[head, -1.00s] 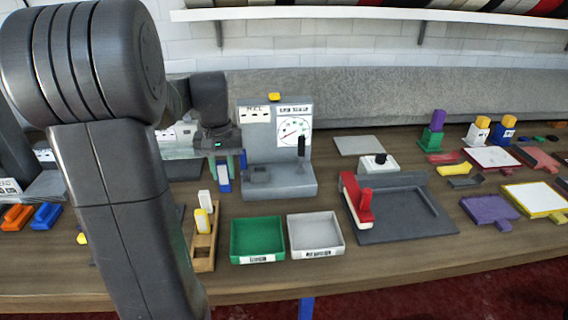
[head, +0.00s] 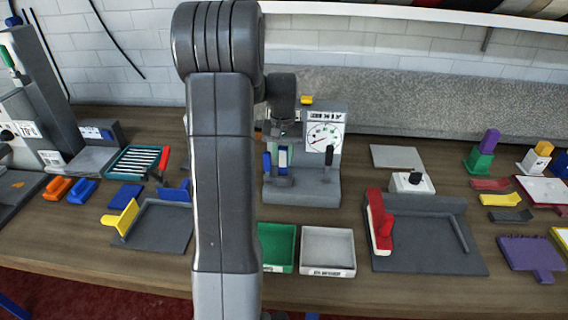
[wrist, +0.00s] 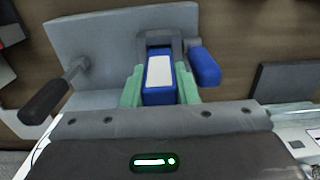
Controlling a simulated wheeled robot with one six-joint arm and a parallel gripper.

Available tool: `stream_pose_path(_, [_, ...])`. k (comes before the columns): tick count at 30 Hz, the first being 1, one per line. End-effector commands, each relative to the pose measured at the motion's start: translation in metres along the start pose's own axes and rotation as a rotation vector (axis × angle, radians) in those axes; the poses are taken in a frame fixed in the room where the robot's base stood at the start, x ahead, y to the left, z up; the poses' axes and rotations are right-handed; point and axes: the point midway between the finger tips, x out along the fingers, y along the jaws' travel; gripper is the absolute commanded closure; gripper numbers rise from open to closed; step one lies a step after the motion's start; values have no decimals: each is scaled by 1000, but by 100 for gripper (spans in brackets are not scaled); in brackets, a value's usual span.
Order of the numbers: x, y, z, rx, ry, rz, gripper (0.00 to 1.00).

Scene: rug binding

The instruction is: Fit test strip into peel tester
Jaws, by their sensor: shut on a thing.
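The peel tester (head: 315,187) is a grey stand with a round dial and a black-gripped lever, just behind and right of my arm in the head view. My gripper (wrist: 160,92) has green fingers shut on the test strip (wrist: 159,72), a blue piece with a white face. The strip (head: 283,160) is held upright in front of the tester's left part. In the wrist view its far end meets a grey clamp (wrist: 156,37) on the tester; I cannot tell whether it is seated. A blue knob (wrist: 205,67) sits close beside the right finger.
A green tray (head: 279,267) and a white tray (head: 328,272) stand in front of the tester. A grey fixture with a red handle (head: 379,222) is at right. A grey corner board with a yellow handle (head: 122,218) is at left. My arm hides the table between.

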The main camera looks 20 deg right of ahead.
Motion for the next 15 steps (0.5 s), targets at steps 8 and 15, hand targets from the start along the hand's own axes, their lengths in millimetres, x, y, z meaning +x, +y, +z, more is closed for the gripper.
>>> stream_pose_path(8, [34,0,1,0,-3,0,96])
stream_pose_path(15, [35,0,1,0,-1,0,96])
